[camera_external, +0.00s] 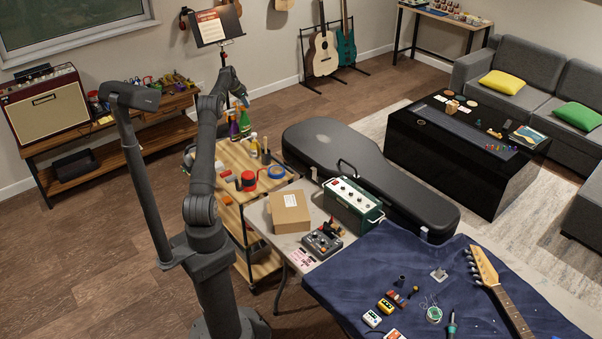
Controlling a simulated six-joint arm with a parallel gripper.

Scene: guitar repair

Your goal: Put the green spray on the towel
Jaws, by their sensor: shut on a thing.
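The green spray (245,121) is a small upright bottle at the far end of the wooden cart, among other bottles. My gripper (241,101) is above it, pointing down, and is shut on its top. The fingers are small here, and whether the bottle's base touches the shelf is hard to tell. A dark blue cloth (385,262), the only towel-like thing I make out, is spread over the table at the lower right, well away from my gripper.
A purple bottle (233,130) stands close to the green spray. A cardboard box (289,212), a green amplifier (352,204) and a black guitar case (375,172) lie between cart and cloth. A guitar neck (505,295), pedals and small tools occupy parts of the cloth.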

